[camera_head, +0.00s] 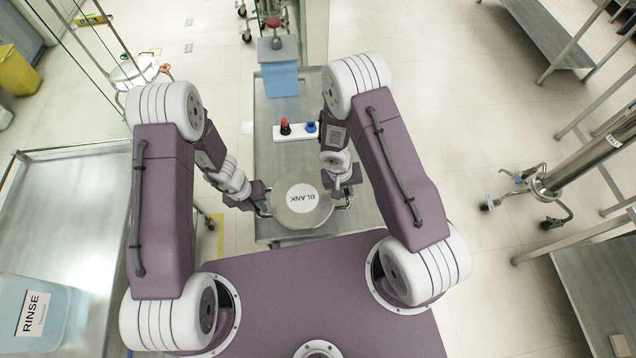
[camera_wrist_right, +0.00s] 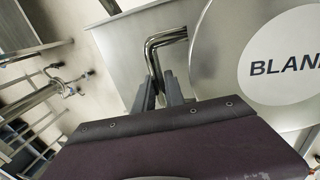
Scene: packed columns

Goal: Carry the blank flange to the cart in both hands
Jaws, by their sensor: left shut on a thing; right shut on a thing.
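The blank flange (camera_head: 291,217) is a round metal disc with a white label reading BLANK, seen in the head view between my two grippers. It also fills the right side of the right wrist view (camera_wrist_right: 222,75). My left gripper (camera_head: 263,208) is shut on the flange's left handle. My right gripper (camera_head: 346,192) is shut on the right handle (camera_wrist_right: 168,40), a bent metal bar. The cart (camera_head: 262,160) is a steel-topped surface under and beyond the flange. Whether the flange touches the cart top cannot be told.
A white holder (camera_head: 297,133) with a red-topped and a blue item stands on the cart beyond the flange. A blue bin (camera_head: 280,79) is at its far end. A steel table (camera_head: 75,225) with a RINSE container (camera_head: 38,312) is at left. A wheeled pole stand (camera_head: 545,184) is at right.

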